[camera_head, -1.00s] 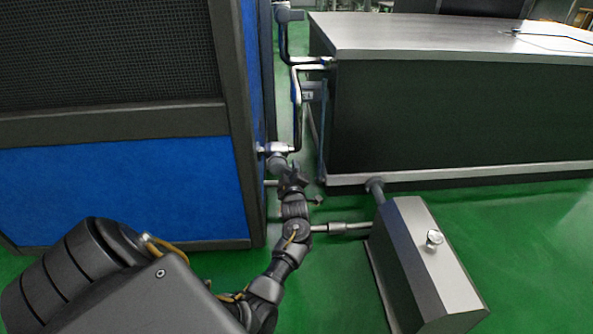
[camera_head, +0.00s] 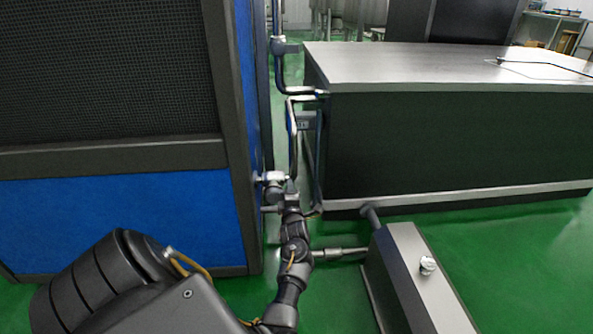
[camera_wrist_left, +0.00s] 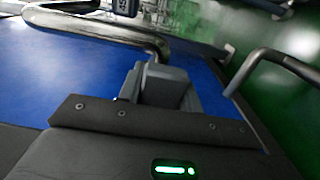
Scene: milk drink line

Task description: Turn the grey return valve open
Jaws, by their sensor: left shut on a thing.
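The grey return valve (camera_head: 273,186) sits on a short pipe stub at the right edge of the blue cabinet, low down. My left gripper (camera_head: 290,188) is at the right side of the valve, shut on it. The jaws cover part of the valve, so its handle and turn angle cannot be made out. In the left wrist view the dark gripper jaws (camera_wrist_left: 165,85) show in front of the blue panel, and what is between them is hidden. My right gripper is not in view.
The blue cabinet (camera_head: 120,225) stands close on the left. Bent metal pipes (camera_head: 293,125) rise behind the gripper. A dark steel-topped counter (camera_head: 450,145) stands to the right. A low grey box (camera_head: 420,275) with a knob is at front right, joined by a horizontal pipe (camera_head: 342,254).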

